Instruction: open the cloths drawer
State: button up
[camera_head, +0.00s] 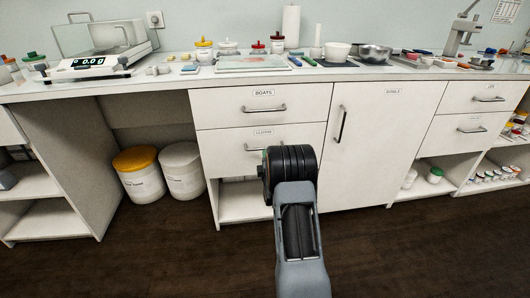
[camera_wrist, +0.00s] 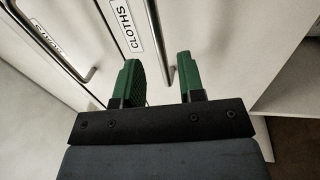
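The cloths drawer (camera_head: 226,144) is a white front labelled CLOTHS, below the boats drawer, and looks closed. Its grey bar handle (camera_head: 250,149) is partly covered by my arm in the head view. In the wrist view the CLOTHS label (camera_wrist: 129,27) and the handle (camera_wrist: 158,30) show close up. My gripper (camera_wrist: 158,62) has two green fingers spread apart, and the handle's end shows between them. I cannot tell whether the fingers touch it. In the head view my wrist hides most of the gripper.
The boats drawer (camera_head: 296,98) with its own handle is directly above. A tall cupboard door (camera_head: 375,150) stands to the right. An open shelf (camera_head: 240,203) lies below. Two lidded tubs, yellow (camera_head: 142,182) and white (camera_head: 184,175), stand at left. The floor in front is clear.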

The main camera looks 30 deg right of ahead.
jog(key=shift+b+x, duration=0.5)
jog(key=shift+x, duration=2.2)
grip_shut()
